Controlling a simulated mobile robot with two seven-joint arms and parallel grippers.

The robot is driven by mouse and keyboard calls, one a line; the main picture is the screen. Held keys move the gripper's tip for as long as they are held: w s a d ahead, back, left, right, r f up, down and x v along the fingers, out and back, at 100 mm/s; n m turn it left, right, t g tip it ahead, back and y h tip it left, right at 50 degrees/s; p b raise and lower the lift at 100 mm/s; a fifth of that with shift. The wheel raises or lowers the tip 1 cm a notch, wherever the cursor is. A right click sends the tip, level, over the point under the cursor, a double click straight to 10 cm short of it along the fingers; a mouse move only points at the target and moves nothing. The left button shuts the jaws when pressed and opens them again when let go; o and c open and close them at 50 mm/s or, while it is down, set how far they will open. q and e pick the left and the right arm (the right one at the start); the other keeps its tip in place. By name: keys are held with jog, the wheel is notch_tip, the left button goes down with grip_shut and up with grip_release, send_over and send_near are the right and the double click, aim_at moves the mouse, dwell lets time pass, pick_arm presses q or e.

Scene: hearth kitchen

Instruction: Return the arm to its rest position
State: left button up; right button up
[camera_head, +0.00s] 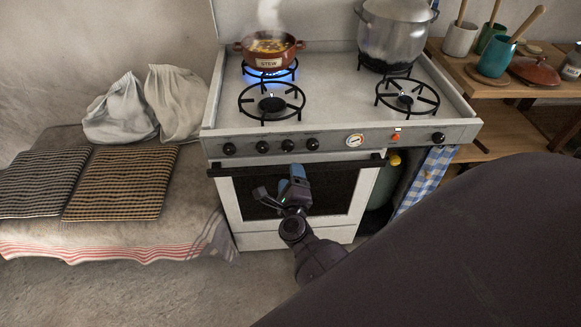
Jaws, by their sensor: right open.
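My right gripper (282,190) is in front of the oven door of the white stove (335,110). Its fingers are apart and nothing shows between them. My right arm comes in from the lower right, and a large dark part of it fills that corner. I cannot tell whether the gripper touches the oven's dark handle bar (340,164) or is only in front of it. My left gripper is not in view.
A large grey pot (392,35) stands at the back right. A cushioned bench (60,240) is at left; a wooden shelf (480,95) with cups is at right. Open floor lies front left.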

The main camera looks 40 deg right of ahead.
dwell(0.6)
jog(key=a+r+n+y, duration=0.1)
jog(key=a+n+y, duration=0.2)
jog(key=n, duration=0.4)
jog(key=s+a+r+n+t+y, duration=0.1)
jog(key=a+n+y, duration=0.15)
jog(key=n, duration=0.45)
jog(key=a+r+n+y, duration=0.15)
jog(key=n+y, duration=0.25)
jog(key=n, duration=0.4)
jog(key=s+d+f+n+g, duration=0.1)
jog(key=s+f+n, duration=0.3)
jog(key=s, duration=0.6)
jog(key=s+d+f+n+g, duration=0.1)
jog(key=s+f+n+g, duration=0.3)
jog(key=s, duration=0.6)
jog(key=shift+f, duration=0.2)
